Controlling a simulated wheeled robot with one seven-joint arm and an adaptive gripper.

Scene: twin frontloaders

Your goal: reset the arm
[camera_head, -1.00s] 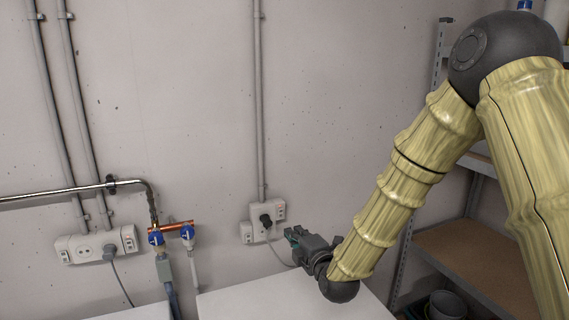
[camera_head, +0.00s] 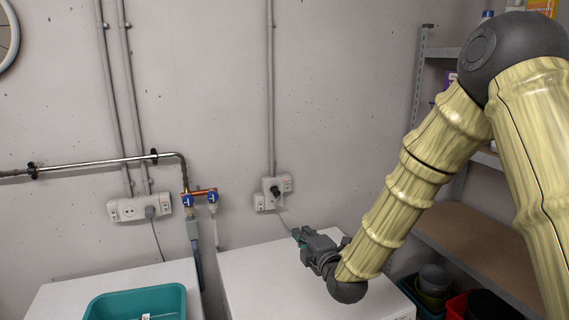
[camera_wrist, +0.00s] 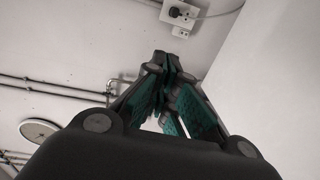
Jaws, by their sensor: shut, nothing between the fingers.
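My arm reaches in from the right in the head view, bent down at its upper joint. My gripper (camera_head: 298,236) is over the right white machine top (camera_head: 258,284), near the wall. In the wrist view my gripper (camera_wrist: 163,58) shows its dark and teal fingers brought together at the tips, with nothing between them. Its height above the machine top is hard to tell.
A teal basin (camera_head: 100,306) sits on the left white machine (camera_head: 55,290). Pipes with blue valves (camera_head: 187,201) and a wall socket (camera_head: 274,186) with a cable are behind. A shelf (camera_head: 480,250) stands at right, with buckets (camera_head: 434,280) below.

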